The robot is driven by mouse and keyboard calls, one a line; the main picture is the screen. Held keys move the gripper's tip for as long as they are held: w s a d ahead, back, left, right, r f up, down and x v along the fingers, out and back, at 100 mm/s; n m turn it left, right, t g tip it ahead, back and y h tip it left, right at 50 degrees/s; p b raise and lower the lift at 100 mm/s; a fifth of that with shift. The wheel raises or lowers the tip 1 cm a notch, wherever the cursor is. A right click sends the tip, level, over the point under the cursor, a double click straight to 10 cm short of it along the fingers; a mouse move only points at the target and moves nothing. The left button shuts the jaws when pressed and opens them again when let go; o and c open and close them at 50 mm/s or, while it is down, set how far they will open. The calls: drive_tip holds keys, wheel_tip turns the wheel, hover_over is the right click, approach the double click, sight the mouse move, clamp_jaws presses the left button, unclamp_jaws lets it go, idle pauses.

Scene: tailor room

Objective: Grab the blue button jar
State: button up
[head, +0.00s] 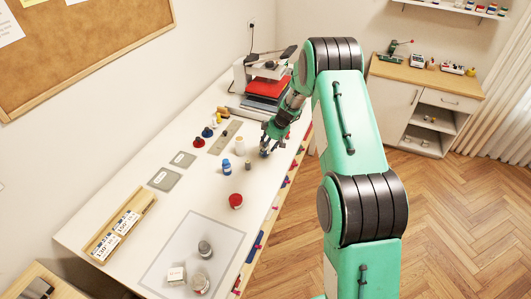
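My gripper (267,147) points down over the right edge of the long white table, below the heat press. A small dark bluish thing (264,154) shows at its fingertips. It is too small to tell whether the fingers are closed on it or only around it. A small blue jar-like object (226,165) stands upright on the table, left of and nearer than the gripper, apart from it. I cannot tell from its size which of the two is the blue button jar.
A red jar (236,200), a white spool (240,145) and a red-based item (199,142) stand on the white table (120,238). The heat press (266,82) stands behind. A wooden tray (120,225) and several small items on a mat (165,252) are nearer.

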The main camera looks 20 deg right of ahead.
drive_tip(key=shift+r, duration=0.1)
idle(0.3)
drive_tip(key=shift+r, duration=0.75)
wheel_tip(320, 180, up, 2)
drive_tip(key=s+a, duration=0.1)
drive_tip(key=s, duration=0.4)
drive_tip(key=s+a+r+b, duration=0.1)
drive_tip(key=s, duration=0.4)
drive_tip(key=s+a, duration=0.1)
drive_tip(key=s, duration=0.4)
drive_tip(key=shift+s+r+b, duration=0.15)
drive_tip(key=shift+s+b, duration=0.15)
